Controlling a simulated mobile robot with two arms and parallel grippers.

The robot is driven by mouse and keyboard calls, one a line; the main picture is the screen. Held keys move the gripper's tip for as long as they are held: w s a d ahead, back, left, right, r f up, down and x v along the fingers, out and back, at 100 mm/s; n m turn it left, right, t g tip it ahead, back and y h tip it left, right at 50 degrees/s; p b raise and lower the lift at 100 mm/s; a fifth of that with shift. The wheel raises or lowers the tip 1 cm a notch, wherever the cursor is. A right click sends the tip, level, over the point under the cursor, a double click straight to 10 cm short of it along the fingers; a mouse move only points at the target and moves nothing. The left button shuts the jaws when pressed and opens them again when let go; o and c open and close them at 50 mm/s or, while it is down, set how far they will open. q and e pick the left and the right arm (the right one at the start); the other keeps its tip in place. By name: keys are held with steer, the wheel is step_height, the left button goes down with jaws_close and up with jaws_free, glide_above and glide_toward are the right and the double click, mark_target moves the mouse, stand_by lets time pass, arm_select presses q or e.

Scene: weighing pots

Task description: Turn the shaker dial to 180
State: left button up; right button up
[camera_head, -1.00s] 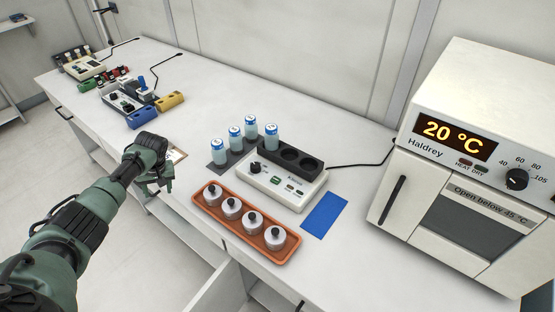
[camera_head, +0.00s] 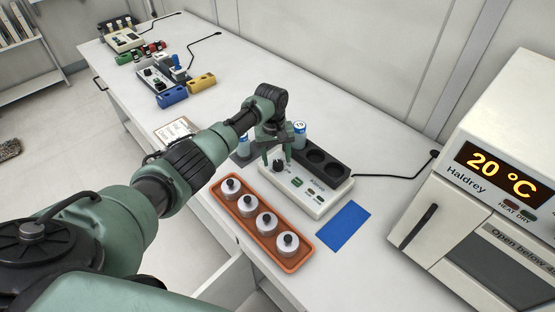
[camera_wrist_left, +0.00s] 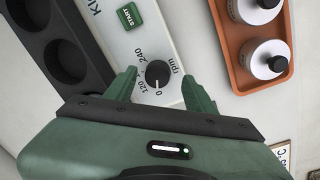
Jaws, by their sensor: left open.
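The shaker (camera_head: 318,203) is a white box with a dark rack on top, standing on the bench. Its black dial (camera_wrist_left: 158,74) has a printed scale with 0, 120 and 240 rpm; the white pointer mark seems to be near 0. My left gripper (camera_head: 276,156) is above the dial end of the shaker and points down. In the left wrist view its open fingers (camera_wrist_left: 160,82) are on either side of the dial, with gaps to it. I cannot tell how high the fingertips are. A green START button (camera_wrist_left: 130,16) is beside the dial. My right gripper is not in view.
An orange tray (camera_head: 296,262) with several lidded metal pots stands in front of the shaker. Blue-capped bottles (camera_head: 299,134) stand behind, partly hidden by my arm. A blue mat (camera_head: 343,226) and an oven (camera_head: 470,215) are to the right.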

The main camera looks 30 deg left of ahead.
mark_target(278, 165)
arm_select(q)
steer(key=shift+w+d+f, duration=0.1)
steer(key=shift+f, duration=0.55)
steer(key=shift+w+d+f, duration=0.1)
steer(key=shift+f, duration=0.35)
steer(key=shift+c, duration=0.6)
steer(key=c, duration=0.5)
jaws_close()
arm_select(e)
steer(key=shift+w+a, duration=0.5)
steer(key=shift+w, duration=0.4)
